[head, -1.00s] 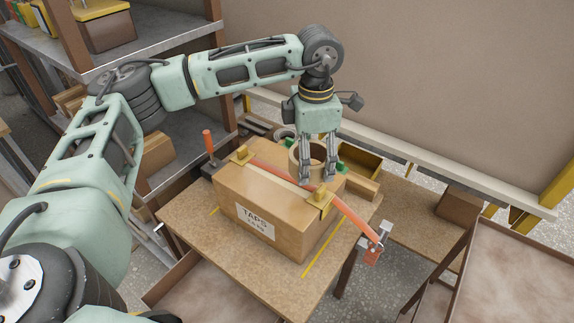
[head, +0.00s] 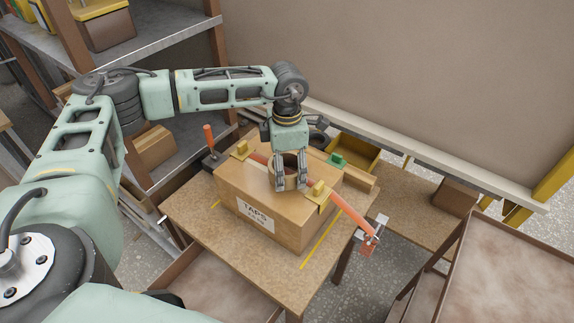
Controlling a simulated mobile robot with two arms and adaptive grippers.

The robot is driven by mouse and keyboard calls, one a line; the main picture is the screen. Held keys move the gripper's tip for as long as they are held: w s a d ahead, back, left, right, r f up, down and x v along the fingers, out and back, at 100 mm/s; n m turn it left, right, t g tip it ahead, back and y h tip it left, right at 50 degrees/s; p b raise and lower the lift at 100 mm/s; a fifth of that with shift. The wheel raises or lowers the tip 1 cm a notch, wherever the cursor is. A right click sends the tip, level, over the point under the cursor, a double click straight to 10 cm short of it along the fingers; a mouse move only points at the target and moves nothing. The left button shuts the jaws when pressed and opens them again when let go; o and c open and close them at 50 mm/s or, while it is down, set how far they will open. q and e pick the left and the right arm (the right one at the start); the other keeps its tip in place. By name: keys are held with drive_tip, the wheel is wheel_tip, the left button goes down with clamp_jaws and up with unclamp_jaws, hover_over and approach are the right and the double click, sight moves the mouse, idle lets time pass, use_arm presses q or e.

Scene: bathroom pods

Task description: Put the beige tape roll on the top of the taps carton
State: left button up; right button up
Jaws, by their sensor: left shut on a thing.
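The taps carton (head: 237,207), a brown box with a TAPS label, sits on a wooden table. An orange-red strap (head: 348,211) runs across its top, under yellow corner pieces (head: 319,194). My left gripper (head: 291,186) points down over the middle of the carton top. It is shut on the wall of the beige tape roll (head: 273,172), whose round opening shows between and behind the fingers. The roll is at or just above the carton top, near the strap; I cannot tell whether it touches. The fingers hide part of the roll. My right gripper is not in view.
A clamp-like metal piece (head: 374,236) hangs at the strap's right end. An orange-handled tool (head: 208,136) stands at the carton's back left. A yellow bin (head: 357,153) and a green item (head: 337,160) lie behind. Shelving is at left, a wall behind.

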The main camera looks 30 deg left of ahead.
use_arm(q)
drive_tip(key=shift+f, duration=0.2)
drive_tip(key=o, duration=1.2)
drive_tip(key=shift+o, duration=0.2)
drive_tip(key=shift+r, duration=0.1)
drive_tip(key=shift+r, duration=0.3)
wheel_tip(320, 180, up, 12)
drive_tip(key=b, duration=0.3)
drive_tip(key=shift+f+b, duration=0.15)
drive_tip(key=shift+b, duration=0.15)
